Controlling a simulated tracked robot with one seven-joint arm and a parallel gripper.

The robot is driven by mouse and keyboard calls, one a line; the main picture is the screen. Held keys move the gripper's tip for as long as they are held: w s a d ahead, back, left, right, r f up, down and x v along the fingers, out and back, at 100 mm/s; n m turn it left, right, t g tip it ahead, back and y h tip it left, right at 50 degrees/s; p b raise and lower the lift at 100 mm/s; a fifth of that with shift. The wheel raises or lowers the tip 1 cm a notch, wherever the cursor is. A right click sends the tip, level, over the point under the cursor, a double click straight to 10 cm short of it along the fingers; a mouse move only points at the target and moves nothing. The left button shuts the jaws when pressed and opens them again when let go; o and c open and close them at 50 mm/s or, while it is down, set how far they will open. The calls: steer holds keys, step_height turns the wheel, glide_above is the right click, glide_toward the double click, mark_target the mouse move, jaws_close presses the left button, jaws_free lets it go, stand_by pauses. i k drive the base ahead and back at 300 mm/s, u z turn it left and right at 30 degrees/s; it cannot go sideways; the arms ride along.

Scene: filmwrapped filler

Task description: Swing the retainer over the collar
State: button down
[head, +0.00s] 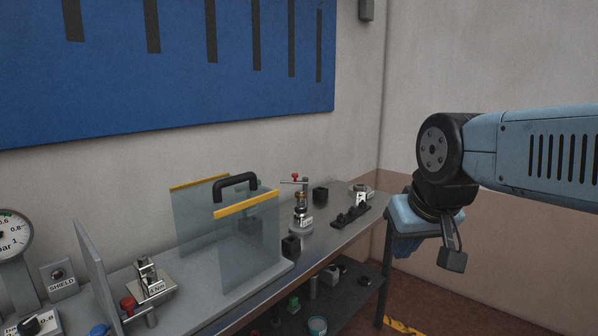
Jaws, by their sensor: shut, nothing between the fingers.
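A small metal fixture (301,212) stands upright on the bench, right of the clear shield. It has a round, labelled base and a stacked post with a dark and brass-toned ring, which looks like the collar (300,198). A thin bar with a red knob (295,177) at the top looks like the retainer; its exact position over or beside the collar is too small to tell. My gripper (453,262) hangs at the end of my arm on the right, shut and empty, well apart from the fixture and off the bench's right end.
A clear shield (247,240) with yellow edging and a black handle stands left of the fixture. A dark block (291,247), a black cup (320,194) and a black rail with knobs (351,214) are near it. A clamp plate (150,284) and gauge (12,240) are at left.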

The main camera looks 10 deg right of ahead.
mark_target(294, 176)
steer(key=z, duration=0.35)
steer(key=i, duration=1.9)
steer(key=u, duration=0.5)
steer(key=k, duration=0.9)
steer(key=u, duration=0.15)
steer(key=i, duration=0.9)
steer(key=z, duration=0.1)
